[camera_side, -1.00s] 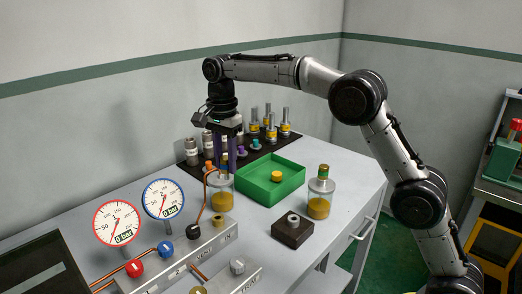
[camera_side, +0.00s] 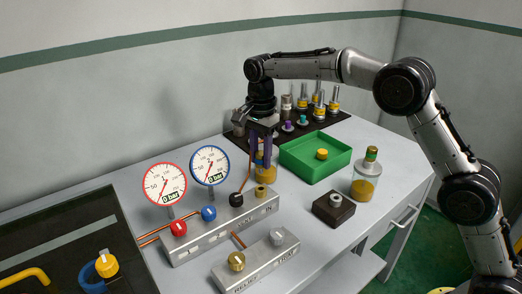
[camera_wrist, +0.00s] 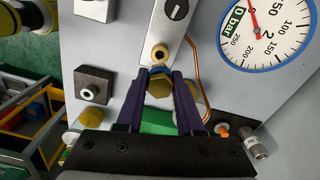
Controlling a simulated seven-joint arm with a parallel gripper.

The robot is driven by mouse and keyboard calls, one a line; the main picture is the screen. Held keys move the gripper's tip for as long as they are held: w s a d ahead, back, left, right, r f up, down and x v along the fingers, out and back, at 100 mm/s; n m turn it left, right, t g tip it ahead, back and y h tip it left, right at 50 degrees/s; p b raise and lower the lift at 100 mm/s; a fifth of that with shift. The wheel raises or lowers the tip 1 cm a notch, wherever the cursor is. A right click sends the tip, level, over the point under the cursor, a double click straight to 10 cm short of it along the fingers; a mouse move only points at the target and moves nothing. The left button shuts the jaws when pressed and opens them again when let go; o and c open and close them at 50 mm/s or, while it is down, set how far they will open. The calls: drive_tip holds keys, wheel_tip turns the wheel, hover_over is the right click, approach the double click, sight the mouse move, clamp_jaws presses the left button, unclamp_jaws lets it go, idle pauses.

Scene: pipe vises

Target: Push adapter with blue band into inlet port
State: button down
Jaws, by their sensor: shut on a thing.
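My gripper (camera_wrist: 160,82) is shut on a brass hex adapter (camera_wrist: 160,88) with a blue band (camera_wrist: 158,71). The wrist view shows the adapter between the two purple fingers, banded end towards the brass inlet port (camera_wrist: 159,53). In the side view my gripper (camera_side: 263,158) points down, and the adapter is mostly hidden by the fingers. The inlet port (camera_side: 262,190) stands on the grey manifold (camera_side: 222,228), near its IN label, in front of and below the fingers. The adapter looks apart from the port, but I cannot tell the height gap.
A copper tube and black knob (camera_side: 236,199) stand left of the port. A jar of yellow liquid (camera_side: 266,173) is behind the fingers. Two gauges (camera_side: 210,165) rise at left. A green tray (camera_side: 300,163), dark block (camera_side: 334,209) and second jar (camera_side: 365,178) are at right.

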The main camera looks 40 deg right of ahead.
sight(261, 172)
drive_tip(key=shift+f, duration=2)
drive_tip(key=shift+f, duration=1.65)
drive_tip(key=shift+c, duration=2.3)
unclamp_jaws()
drive_tip(key=shift+r, duration=0.1)
wheel_tip(261, 172, up, 14)
drive_tip(key=shift+f, duration=0.2)
